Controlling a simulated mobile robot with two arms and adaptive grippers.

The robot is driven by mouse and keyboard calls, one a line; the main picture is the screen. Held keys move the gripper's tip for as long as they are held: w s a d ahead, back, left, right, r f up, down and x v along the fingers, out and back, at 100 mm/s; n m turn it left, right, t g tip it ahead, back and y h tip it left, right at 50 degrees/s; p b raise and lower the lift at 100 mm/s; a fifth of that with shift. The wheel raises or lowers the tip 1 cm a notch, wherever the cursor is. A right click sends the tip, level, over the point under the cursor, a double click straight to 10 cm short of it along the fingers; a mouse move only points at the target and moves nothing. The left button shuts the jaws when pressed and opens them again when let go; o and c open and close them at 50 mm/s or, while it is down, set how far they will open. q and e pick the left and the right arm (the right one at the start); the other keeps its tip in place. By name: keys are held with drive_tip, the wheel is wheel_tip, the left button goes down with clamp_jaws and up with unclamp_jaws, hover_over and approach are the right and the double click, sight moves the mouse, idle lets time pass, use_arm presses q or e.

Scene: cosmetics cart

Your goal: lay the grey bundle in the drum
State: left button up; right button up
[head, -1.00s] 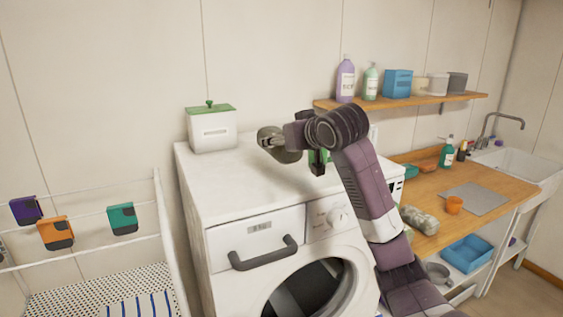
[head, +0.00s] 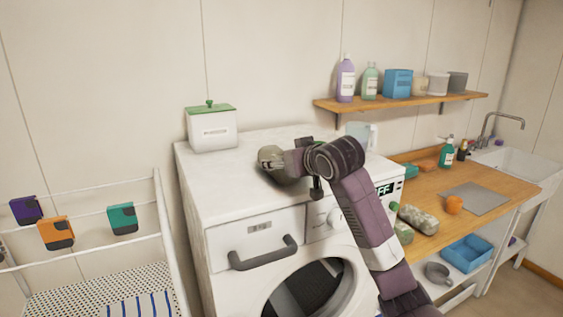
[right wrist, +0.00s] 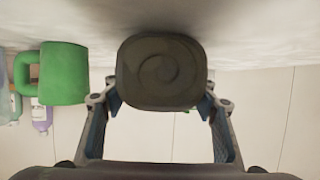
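The grey bundle (right wrist: 162,72) is a dark roll with a spiral end, between the two fingers of my right gripper (right wrist: 161,100) in the right wrist view. The fingers press on its sides. In the head view the bundle (head: 287,178) is low over the white washer's top, partly behind my gripper (head: 271,158); I cannot tell whether it touches. The drum (head: 318,283) shows through the round front opening below, dark and perforated, its right side partly hidden by my arm. I cannot tell whether glass covers it. My left gripper is not in view.
A white canister with green lid (head: 212,130) stands at the washer's back left. A green mug (right wrist: 65,73) stands near the bundle. A grey handle (head: 264,253) sticks out above the opening. A drying rack (head: 160,235) is left; a wooden counter (head: 480,180) is right.

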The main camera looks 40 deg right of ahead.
drive_tip(key=o, duration=0.3)
drive_tip(key=shift+r, duration=0.15)
